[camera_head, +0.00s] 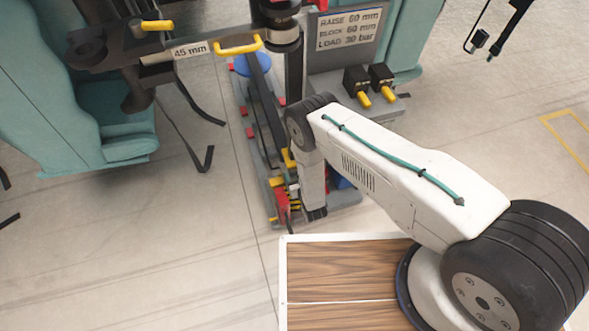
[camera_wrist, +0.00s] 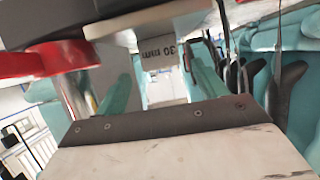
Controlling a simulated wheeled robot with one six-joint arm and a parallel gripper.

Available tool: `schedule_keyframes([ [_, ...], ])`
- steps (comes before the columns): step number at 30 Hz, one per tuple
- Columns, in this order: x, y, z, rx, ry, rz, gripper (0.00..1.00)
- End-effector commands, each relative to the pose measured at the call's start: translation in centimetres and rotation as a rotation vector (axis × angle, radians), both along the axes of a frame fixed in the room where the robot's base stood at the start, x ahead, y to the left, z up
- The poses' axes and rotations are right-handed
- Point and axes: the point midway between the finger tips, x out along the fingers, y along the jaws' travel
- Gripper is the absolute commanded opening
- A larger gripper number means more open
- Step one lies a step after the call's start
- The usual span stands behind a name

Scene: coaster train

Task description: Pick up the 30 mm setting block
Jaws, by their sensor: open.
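The 30 mm setting block (camera_wrist: 160,54) shows in the wrist view as a pale piece with an upside-down "30 mm" label, under a pale overhanging part. My gripper (camera_wrist: 164,78) is open, with one teal finger on each side of the block's line and a gap between them. The block appears between or just beyond the fingertips; I cannot tell which, and I see no clear contact.
A "45 mm" label (camera_head: 190,51) and a yellow handle (camera_head: 238,44) sit left of my arm. A sign (camera_head: 348,28) reads raise 60 mm, block 60 mm, load 30 bar. A red part (camera_wrist: 62,58) is close at the wrist view's left. Floor is clear at lower left.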

Motion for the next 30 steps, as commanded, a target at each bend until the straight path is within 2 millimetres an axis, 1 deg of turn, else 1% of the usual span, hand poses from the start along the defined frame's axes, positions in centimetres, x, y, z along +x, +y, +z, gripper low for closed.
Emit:
schedule_keyframes([
  [3,1.7,0.7,-0.4,0.002,-0.002,-0.002,0.71],
  [7,3.4,1.1,-1.0,0.002,-0.002,-0.003,0.71],
  [11,4.1,1.3,-1.4,0.000,0.000,-0.002,0.71],
  [17,4.2,1.1,-1.4,0.000,0.001,-0.004,0.71],
  [18,4.2,1.1,-1.4,0.000,0.001,-0.004,0.65],
  [20,4.2,1.1,-1.4,0.000,0.001,-0.004,0.49],
  [21,4.3,1.1,-1.4,0.000,0.001,-0.004,0.38],
  [23,4.3,1.1,-1.4,0.000,0.001,-0.004,0.21],
  [24,4.2,1.1,-1.4,0.000,0.001,-0.004,0.10],
  [25,4.3,1.1,-1.3,0.001,-0.001,-0.004,0.08],
  [26,4.3,1.1,-1.3,0.001,-0.001,-0.004,0.02],
  [30,4.3,1.1,-1.3,0.001,-0.001,-0.004,0.02],
])
